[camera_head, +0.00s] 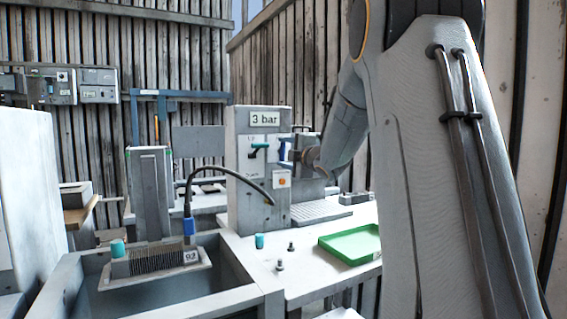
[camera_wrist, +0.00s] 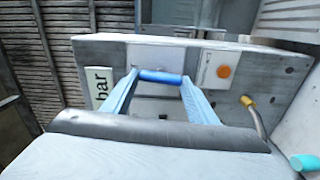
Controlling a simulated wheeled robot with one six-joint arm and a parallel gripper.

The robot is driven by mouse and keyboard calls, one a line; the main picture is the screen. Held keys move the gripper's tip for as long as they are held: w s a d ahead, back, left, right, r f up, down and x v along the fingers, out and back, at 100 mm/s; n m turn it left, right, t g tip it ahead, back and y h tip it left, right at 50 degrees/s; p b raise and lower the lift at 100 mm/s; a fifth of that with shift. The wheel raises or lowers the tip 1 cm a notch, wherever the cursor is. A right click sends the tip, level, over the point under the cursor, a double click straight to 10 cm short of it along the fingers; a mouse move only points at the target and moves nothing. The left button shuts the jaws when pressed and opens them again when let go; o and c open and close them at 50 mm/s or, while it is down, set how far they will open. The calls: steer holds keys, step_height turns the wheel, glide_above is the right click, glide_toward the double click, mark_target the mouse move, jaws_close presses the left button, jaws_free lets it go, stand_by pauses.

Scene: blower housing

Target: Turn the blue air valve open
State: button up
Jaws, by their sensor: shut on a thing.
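The blue valve handle (camera_wrist: 160,77) shows in the wrist view as a short blue bar on the face of a grey box (camera_wrist: 265,85). It lies between the tips of my gripper's two light-blue fingers (camera_wrist: 159,80), which are shut on it. The valve body behind it is mostly hidden. In the head view the grey box (camera_head: 242,200) bears a "3 bar" label (camera_head: 264,119), and my gripper (camera_head: 284,153) reaches its front from the right. I cannot tell the valve's exact turn.
An orange button (camera_wrist: 224,71) sits close to the handle; it also shows in the head view (camera_head: 281,182). A black hose (camera_head: 228,172) arcs from the box to a blue connector (camera_head: 189,227) by an open bin (camera_head: 240,296). A green tray (camera_head: 350,243) lies on the bench.

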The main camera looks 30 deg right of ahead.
steer(key=shift+n+b, duration=0.6)
steer(key=o, duration=1)
steer(key=shift+o, duration=0.2)
steer(key=s, duration=0.7)
steer(key=shift+s+b, duration=0.3)
steer(key=shift+s, duration=0.1)
